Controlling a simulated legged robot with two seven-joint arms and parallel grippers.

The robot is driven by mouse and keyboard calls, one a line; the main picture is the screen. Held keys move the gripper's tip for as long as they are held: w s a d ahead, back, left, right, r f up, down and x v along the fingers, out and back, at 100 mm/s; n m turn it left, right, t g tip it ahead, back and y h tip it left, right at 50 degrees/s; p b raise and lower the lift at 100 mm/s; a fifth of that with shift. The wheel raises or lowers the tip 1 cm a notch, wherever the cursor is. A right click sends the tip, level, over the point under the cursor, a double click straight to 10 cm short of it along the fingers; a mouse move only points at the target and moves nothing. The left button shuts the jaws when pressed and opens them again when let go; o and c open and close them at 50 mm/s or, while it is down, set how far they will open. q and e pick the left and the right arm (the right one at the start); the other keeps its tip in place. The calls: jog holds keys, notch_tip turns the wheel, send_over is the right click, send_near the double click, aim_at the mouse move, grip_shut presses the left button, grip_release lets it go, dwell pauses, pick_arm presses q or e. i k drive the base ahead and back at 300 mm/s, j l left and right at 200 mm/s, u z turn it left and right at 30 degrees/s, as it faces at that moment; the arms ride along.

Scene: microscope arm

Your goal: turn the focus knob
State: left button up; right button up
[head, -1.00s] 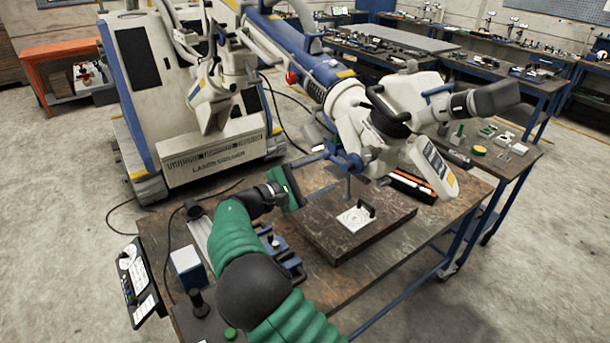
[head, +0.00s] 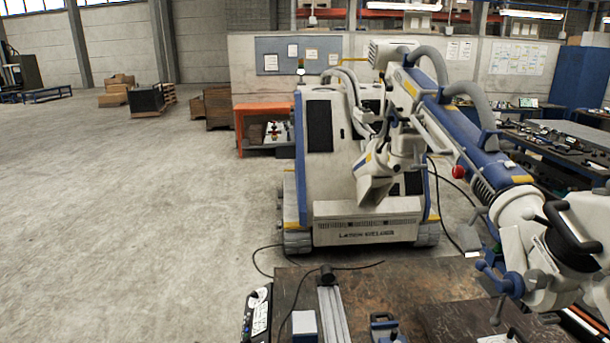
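The microscope head (head: 537,240) hangs at the lower right on the end of a thick blue and white arm (head: 455,125). Its right part is cut off by the picture edge. A blue fitting with knob-like ends (head: 513,284) sits on its lower left side. I cannot tell for sure which of these parts is the focus knob. Neither of my grippers shows in the head view, and nothing of mine is seen touching the microscope.
A brown worktable (head: 400,285) fills the bottom, with a rail (head: 333,315), a small white-topped box (head: 304,325) and a control panel (head: 257,315) at its left. The laser welder (head: 335,150) stands behind it. Open floor (head: 130,220) lies to the left.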

aim_at(535, 280)
jog(key=k+l+z, duration=0.1)
jog(key=l+z, duration=0.15)
jog(key=z, duration=0.2)
jog(key=l+z, duration=0.3)
jog(key=z, duration=0.2)
jog(key=l+z, duration=0.45)
jog(key=k+j, duration=0.05)
jog(key=j, duration=0.05)
